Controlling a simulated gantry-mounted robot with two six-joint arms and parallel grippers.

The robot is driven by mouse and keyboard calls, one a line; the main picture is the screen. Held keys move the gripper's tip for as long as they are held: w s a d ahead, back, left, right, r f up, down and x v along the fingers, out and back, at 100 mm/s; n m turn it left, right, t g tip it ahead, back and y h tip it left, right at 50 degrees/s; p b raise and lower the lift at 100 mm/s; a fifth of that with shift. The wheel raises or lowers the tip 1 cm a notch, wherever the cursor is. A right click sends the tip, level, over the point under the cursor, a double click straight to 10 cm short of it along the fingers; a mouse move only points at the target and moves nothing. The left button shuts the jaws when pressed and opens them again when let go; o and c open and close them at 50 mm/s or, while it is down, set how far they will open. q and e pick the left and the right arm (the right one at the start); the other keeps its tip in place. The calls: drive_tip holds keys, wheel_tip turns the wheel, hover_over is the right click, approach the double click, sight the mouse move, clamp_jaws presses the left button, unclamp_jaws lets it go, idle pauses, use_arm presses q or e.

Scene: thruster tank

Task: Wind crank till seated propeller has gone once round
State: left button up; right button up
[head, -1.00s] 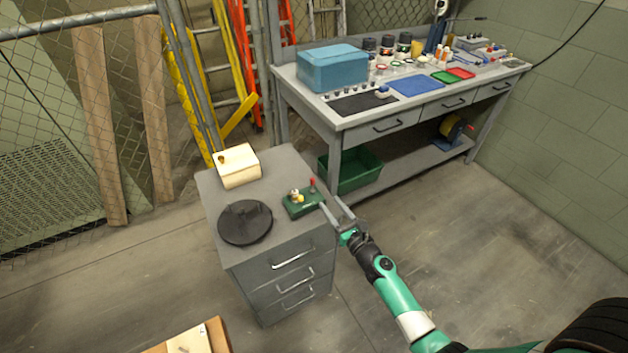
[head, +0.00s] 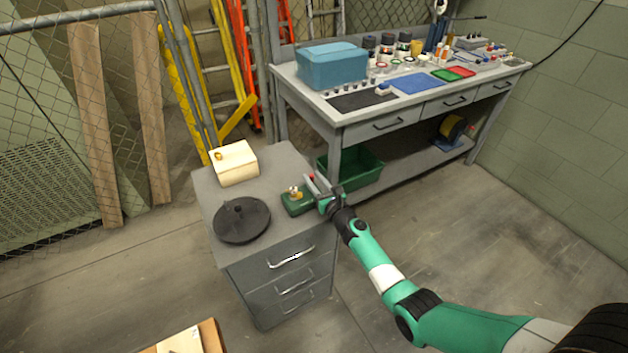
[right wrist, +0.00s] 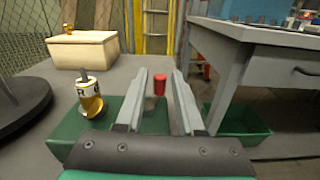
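The dark green block (head: 291,206) sits on top of the grey drawer cabinet near its right edge. A small brass-coloured propeller (head: 295,191) stands on it; in the right wrist view it shows as a brass propeller (right wrist: 92,106) below a white and yellow hub (right wrist: 87,87). The crank's red knob (right wrist: 160,84) stands upright between the fingertips of my right gripper (right wrist: 160,75). The right gripper (head: 313,183) is open around the knob, with gaps visible on both sides. The crank's arm is hidden. My left gripper is not in view.
A black round base (head: 242,222) with a short post lies left of the green block. A cream box (head: 235,165) with a brass knob stands behind. A cluttered workbench (head: 345,116) and a green bin (head: 362,172) stand to the right, close to my right gripper.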

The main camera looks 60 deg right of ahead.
clamp_jaws()
drive_tip(key=shift+d+n+t+y+p, duration=0.1)
drive_tip(key=shift+n+t+y+p, duration=0.35)
drive_tip(key=shift+y, duration=0.45)
drive_tip(key=shift+w+n+t+y, duration=0.15)
drive_tip(key=shift+n+t+y, duration=0.2)
drive_tip(key=shift+n+y, duration=0.35)
drive_tip(key=shift+w+f+n+t+y+b, duration=0.15)
drive_tip(key=shift+n+t+y+b, duration=0.25)
drive_tip(key=shift+n+y+b, duration=0.5)
drive_tip(key=shift+a+y, duration=0.2)
drive_tip(key=shift+y, duration=0.6)
drive_tip(key=shift+o, duration=1.4)
unclamp_jaws()
